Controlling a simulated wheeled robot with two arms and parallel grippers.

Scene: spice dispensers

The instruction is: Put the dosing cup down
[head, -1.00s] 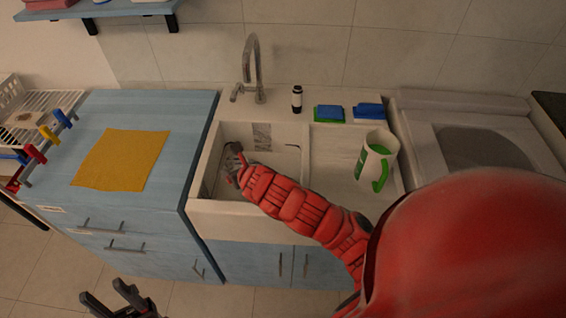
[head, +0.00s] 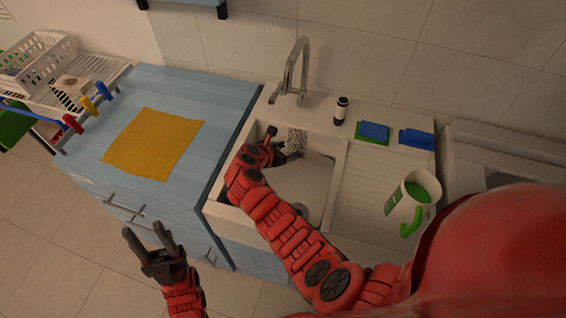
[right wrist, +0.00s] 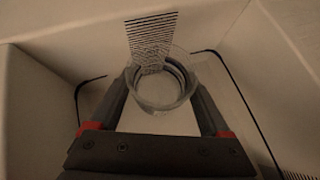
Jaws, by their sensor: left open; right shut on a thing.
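The dosing cup (right wrist: 160,92) is a small clear round cup, seen from above in the right wrist view. My right gripper (head: 277,145) reaches down into the sink basin (head: 315,185) and is shut on the cup, one finger on each side. The wrist view shows pale basin walls around the cup. I cannot tell whether its base touches the basin floor. In the head view I cannot make the cup out clearly. My left gripper (head: 150,246) is open and empty, in front of the blue cabinet.
A finely striped piece (right wrist: 150,38) lies just beyond the cup in the basin. A white and green jug (head: 402,203) stands on the drainboard. A yellow cloth (head: 150,144) lies on the blue counter.

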